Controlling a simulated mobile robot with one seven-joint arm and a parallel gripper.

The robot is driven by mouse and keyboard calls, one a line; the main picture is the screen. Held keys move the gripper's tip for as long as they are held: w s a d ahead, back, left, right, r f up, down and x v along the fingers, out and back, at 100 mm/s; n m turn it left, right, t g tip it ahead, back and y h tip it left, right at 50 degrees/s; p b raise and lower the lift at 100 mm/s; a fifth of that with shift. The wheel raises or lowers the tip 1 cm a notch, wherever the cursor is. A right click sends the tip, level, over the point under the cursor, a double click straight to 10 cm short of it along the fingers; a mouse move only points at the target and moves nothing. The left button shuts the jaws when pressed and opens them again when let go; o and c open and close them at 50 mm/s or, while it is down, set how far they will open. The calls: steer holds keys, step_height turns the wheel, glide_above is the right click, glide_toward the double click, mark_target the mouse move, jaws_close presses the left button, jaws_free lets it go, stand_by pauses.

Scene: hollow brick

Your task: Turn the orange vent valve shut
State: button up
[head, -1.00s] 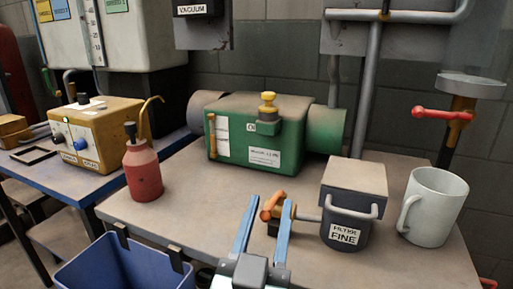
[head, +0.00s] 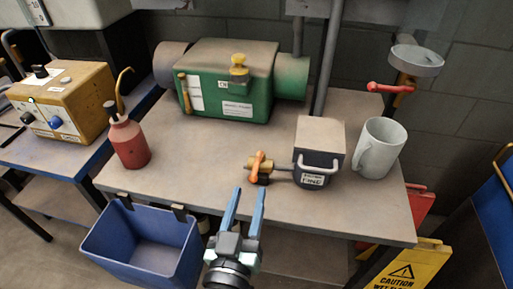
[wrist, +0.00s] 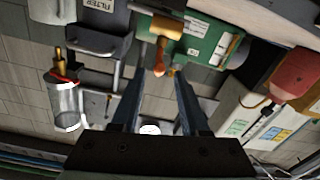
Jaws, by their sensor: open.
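The handle looks tilted near upright in the head view. In the wrist view, which is upside down, the handle (wrist: 160,56) shows just beyond the fingertips, roughly between them. My gripper (head: 248,190) is open and empty, in front of the handle and slightly left of it in the head view. Its blue fingers (wrist: 158,78) point towards the handle with no contact visible.
A white mug (head: 380,148) stands right of the filter. A red lever (head: 388,87) is on the pipe behind. The green pump (head: 225,85) is behind, the red bottle (head: 128,140) left, and a blue bin (head: 145,238) hangs at the front edge. The bench between bottle and valve is clear.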

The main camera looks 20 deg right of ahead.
mark_target(259, 155)
steer(key=p+x, duration=0.2)
steer(key=x, duration=0.9)
steer(key=shift+w+d, duration=0.15)
steer(key=shift+w, duration=0.05)
jaws_close()
stand_by(1.0)
